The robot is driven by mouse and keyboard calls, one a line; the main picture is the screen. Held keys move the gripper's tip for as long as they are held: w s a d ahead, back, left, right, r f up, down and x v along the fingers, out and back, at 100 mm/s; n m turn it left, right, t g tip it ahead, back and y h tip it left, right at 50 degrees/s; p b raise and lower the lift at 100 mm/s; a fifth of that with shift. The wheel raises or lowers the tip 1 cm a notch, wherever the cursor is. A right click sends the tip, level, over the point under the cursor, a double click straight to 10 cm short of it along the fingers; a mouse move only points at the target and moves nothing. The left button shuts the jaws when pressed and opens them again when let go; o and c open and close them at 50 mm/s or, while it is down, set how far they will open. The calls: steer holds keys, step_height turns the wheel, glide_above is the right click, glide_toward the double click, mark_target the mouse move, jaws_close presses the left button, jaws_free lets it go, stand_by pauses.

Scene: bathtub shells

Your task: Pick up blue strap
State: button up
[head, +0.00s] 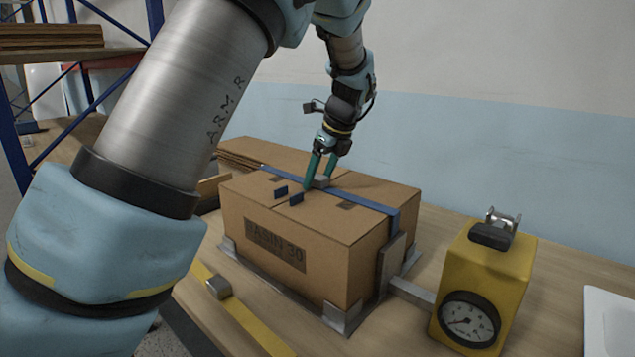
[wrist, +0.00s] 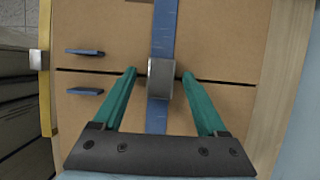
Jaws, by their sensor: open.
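The blue strap (head: 370,203) runs across the top of a cardboard box (head: 290,252) and over its right end. A grey metal buckle (head: 321,181) sits on the strap near the middle of the box top. In the wrist view the strap (wrist: 164,35) runs up the picture, with the buckle (wrist: 160,78) on it. My gripper (head: 318,172) is over the box top at the buckle. In the wrist view its two green fingers (wrist: 160,72) are apart, one on each side of the strap and buckle. Whether the fingertips touch the box is unclear.
Two small blue pieces (wrist: 85,72) stick up from the box top, left of the strap. A yellow device with a dial (head: 482,285) stands right of the box, joined to its metal frame. A yellow strap (head: 240,315) lies in front. A blue wall (head: 500,150) is behind.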

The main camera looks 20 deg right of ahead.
jaws_close()
stand_by(0.6)
